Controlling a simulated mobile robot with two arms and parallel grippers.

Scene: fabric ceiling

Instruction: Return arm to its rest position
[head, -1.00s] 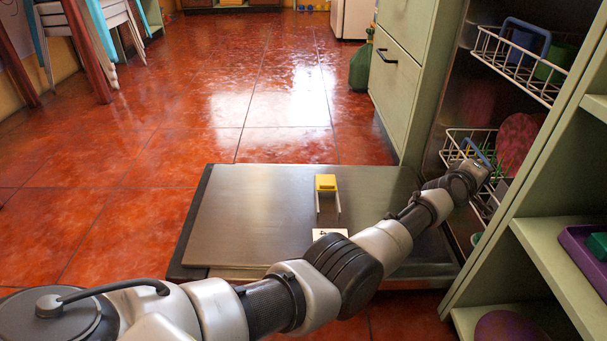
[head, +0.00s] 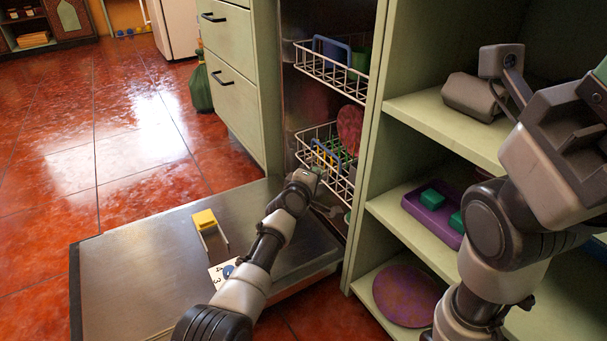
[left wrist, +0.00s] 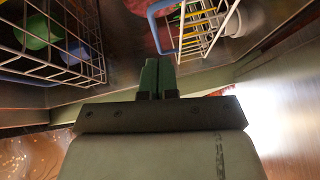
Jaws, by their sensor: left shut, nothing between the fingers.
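My left arm reaches in from the bottom of the head view to the open dishwasher. Its gripper end (head: 326,208) is by the lower rack (head: 318,176), and its fingers are hard to make out there. In the left wrist view the two left gripper fingers (left wrist: 157,76) are together with nothing between them. They point toward the rack wires (left wrist: 205,35), and I cannot tell whether they touch. My right arm (head: 490,225) is folded up at the right of the head view, in front of the shelves. Its fingers cannot be made out.
The dishwasher door (head: 130,270) lies open and low, bearing a yellow-topped object (head: 204,219) and a numbered card (head: 217,276). Green shelves (head: 400,205) hold a purple tray (head: 432,215) and a round purple plate (head: 408,296).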

